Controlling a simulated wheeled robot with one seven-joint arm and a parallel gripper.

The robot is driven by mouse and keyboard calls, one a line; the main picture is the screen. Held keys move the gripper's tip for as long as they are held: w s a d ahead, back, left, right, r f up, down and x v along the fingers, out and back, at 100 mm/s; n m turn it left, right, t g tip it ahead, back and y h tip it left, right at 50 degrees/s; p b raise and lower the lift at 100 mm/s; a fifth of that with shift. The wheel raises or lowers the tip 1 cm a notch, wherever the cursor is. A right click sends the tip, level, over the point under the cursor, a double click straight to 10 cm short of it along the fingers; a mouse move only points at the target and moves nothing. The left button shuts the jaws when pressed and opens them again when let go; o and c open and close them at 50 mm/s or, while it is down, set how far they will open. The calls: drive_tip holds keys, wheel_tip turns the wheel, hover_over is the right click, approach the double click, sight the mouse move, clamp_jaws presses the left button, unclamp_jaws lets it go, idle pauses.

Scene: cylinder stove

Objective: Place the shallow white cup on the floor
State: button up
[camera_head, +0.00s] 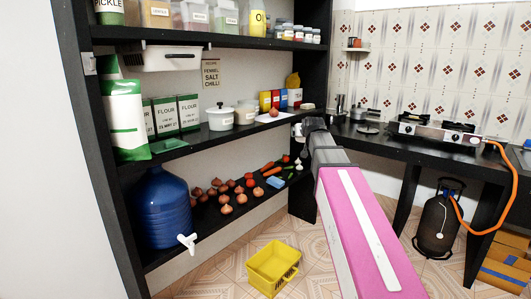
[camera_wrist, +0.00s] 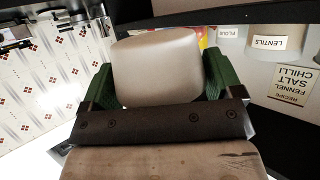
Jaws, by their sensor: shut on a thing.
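A smooth whitish cup (camera_wrist: 158,68) fills the middle of the wrist view. My gripper (camera_wrist: 160,78) is shut on it, with a green finger pad on each side. The cup's far side and inside are hidden. In the head view my arm reaches away toward the corner between shelf and stove counter. There a small whitish bit of the cup (camera_head: 298,131) shows beside the wrist, at about middle-shelf height; my gripper is mostly hidden. The tiled floor (camera_head: 215,284) lies below, in front of the shelf.
A yellow crate (camera_head: 273,275) stands on the floor. The black shelf holds a blue water jug (camera_head: 163,208), onions and other vegetables, flour packs (camera_head: 188,112) and a white pot (camera_head: 221,118). A stove (camera_head: 436,131) is on the counter, with a gas cylinder (camera_head: 438,225) beneath.

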drive_tip(key=shift+s+d+r+m+h, duration=0.25)
drive_tip(key=shift+d+r, duration=0.25)
drive_tip(key=shift+d, duration=0.15)
drive_tip(key=shift+s+d+r+m+h, duration=0.15)
drive_tip(key=shift+d+r+h, duration=0.1)
drive_tip(key=shift+d+r, duration=0.35)
drive_tip(key=shift+f, duration=0.1)
